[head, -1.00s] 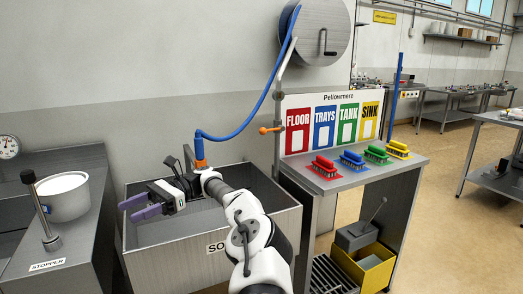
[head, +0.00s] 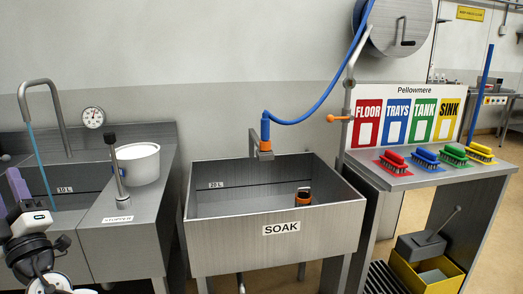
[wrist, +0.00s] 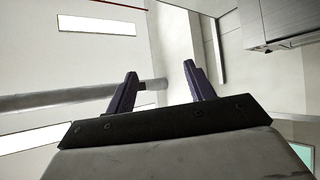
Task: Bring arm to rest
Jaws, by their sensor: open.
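My gripper (wrist: 160,90) shows in the wrist view with its two dark purple fingers apart and nothing between them. The wrist camera faces pale wall or ceiling surfaces and a grey pipe. In the head view, my arm is folded at the lower left edge, and a purple finger (head: 18,188) shows there, in front of the left basin. The soak sink (head: 322,240) stands in the middle, clear of my arm.
A white pot (head: 138,165) and the stopper lever (head: 118,175) stand on the left counter. A blue hose (head: 320,105) hangs over the soak sink. Colored brushes (head: 425,157) line the right shelf. A yellow bin (head: 428,275) sits below. Floor space shows at the right.

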